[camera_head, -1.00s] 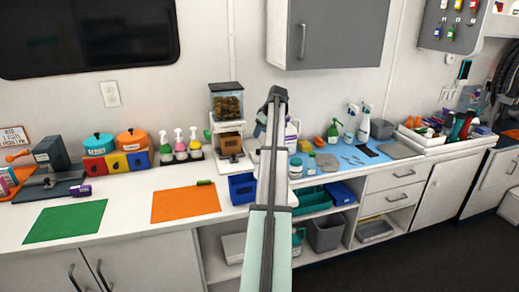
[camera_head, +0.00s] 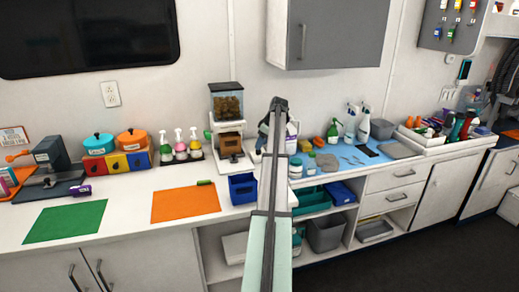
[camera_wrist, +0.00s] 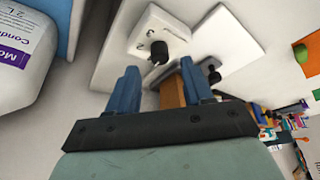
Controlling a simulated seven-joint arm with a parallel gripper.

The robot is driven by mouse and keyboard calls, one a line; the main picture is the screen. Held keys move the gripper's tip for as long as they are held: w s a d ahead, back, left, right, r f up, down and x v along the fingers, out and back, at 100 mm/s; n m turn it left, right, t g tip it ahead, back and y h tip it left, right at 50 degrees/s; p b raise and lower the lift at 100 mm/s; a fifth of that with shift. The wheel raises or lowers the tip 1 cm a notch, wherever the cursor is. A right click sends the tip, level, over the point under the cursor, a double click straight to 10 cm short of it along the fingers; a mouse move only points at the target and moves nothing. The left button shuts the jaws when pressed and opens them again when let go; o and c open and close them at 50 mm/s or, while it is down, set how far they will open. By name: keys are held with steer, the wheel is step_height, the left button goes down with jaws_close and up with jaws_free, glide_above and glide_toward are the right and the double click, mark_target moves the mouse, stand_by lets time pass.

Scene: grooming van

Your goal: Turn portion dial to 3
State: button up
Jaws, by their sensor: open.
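The kibble dispenser (camera_head: 228,118), with a clear hopper of brown kibble, stands against the back wall, just left of my arm. In the wrist view, the portion dial is a black knob (camera_wrist: 160,51) on a white plate (camera_wrist: 160,28) marked with digits; 3 and 2 are readable. The knob's exact setting is hard to tell. My gripper (camera_wrist: 158,82) has its two blue fingers apart, with nothing between them. The fingertips point toward the knob and appear just short of it. In the head view, my arm hides most of the gripper and the dial.
A large white bottle (camera_wrist: 22,50) is close at left in the wrist view. A blue bin (camera_head: 242,188) stands in front of the dispenser. Pump bottles (camera_head: 180,146) stand to its left. An orange mat (camera_head: 186,204) and green mat (camera_head: 66,221) leave free counter.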

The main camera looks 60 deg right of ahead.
mark_target(258, 152)
steer(key=shift+x, duration=1.95)
steer(key=shift+c, duration=0.5)
jaws_close()
